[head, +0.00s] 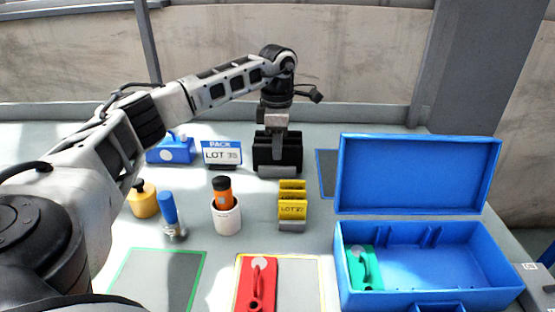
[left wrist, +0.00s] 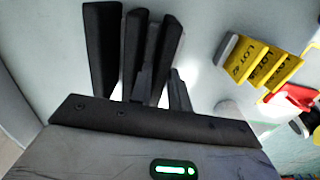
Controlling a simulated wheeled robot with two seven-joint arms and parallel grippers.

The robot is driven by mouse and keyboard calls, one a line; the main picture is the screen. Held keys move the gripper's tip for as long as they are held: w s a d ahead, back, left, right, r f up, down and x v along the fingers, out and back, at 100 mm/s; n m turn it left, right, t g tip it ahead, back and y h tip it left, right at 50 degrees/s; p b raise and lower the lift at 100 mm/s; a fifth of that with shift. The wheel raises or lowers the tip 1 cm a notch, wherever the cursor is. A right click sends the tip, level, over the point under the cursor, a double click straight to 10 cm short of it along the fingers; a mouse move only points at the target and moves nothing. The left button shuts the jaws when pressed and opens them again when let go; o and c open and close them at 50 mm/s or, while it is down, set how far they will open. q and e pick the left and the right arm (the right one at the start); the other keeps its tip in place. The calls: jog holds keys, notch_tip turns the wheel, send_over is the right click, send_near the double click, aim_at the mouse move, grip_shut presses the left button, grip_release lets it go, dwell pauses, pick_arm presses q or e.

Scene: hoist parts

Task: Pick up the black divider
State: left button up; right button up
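A black divider (head: 278,156) stands upright at the back middle of the table, above a small grey base. My left gripper (head: 278,148) is over it, pointing down, and its black fingers blend with the black divider in the head view. In the left wrist view, the left gripper (left wrist: 138,50) has its two fingers spread, with a dark upright slab, apparently the divider (left wrist: 134,52), between them. A gap shows beside that slab, so the fingers do not look closed on it. The divider's lower part is hidden. My right gripper is not in view.
Yellow lot dividers (head: 292,210) stand just in front. A white cup with an orange item (head: 227,216), a blue-handled tool (head: 171,215) and a LOT sign (head: 221,153) are to the left. A red part (head: 257,285) lies in front. An open blue case (head: 430,260) is at right.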

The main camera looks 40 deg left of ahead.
pick_arm(q)
jog(key=shift+f, duration=0.15)
grip_shut()
